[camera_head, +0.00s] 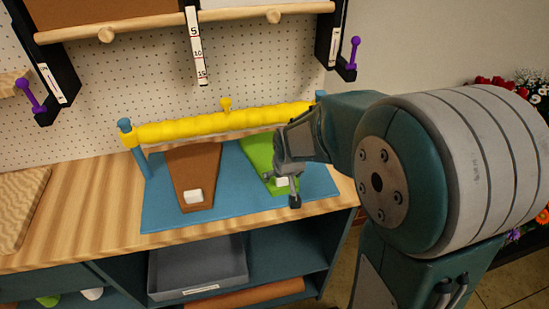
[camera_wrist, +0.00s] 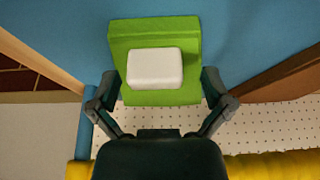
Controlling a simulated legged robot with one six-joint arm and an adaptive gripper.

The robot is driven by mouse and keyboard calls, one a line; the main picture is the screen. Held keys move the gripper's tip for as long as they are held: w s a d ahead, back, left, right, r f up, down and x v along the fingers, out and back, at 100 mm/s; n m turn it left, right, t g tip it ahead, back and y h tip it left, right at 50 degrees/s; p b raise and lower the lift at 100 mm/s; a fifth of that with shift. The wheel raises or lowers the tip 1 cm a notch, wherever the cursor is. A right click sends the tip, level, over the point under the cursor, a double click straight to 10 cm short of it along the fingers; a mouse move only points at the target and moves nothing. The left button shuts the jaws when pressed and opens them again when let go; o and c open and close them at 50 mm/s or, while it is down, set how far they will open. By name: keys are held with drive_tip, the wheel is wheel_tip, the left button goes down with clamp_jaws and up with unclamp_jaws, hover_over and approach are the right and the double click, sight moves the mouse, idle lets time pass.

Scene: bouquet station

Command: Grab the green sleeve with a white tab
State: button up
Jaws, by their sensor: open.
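My gripper (camera_wrist: 160,100) is open, with one finger to each side of the sleeve's near end. I cannot tell whether the fingers touch it. Part of the sleeve is hidden behind my arm in the head view.
A brown sleeve (camera_head: 194,165) with its own white tab lies left of the green one on the blue board (camera_head: 160,212). The yellow roll (camera_head: 200,127) crosses above both. A grey tray (camera_head: 197,268) is on the shelf below.

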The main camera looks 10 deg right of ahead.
drive_tip(key=shift+a, duration=0.25)
drive_tip(key=shift+d, duration=0.2)
drive_tip(key=c, duration=0.6)
drive_tip(key=shift+d, duration=0.25)
drive_tip(key=c, duration=0.3)
drive_tip(key=shift+d, duration=0.2)
drive_tip(key=shift+c, duration=0.5)
drive_tip(key=shift+a, duration=0.1)
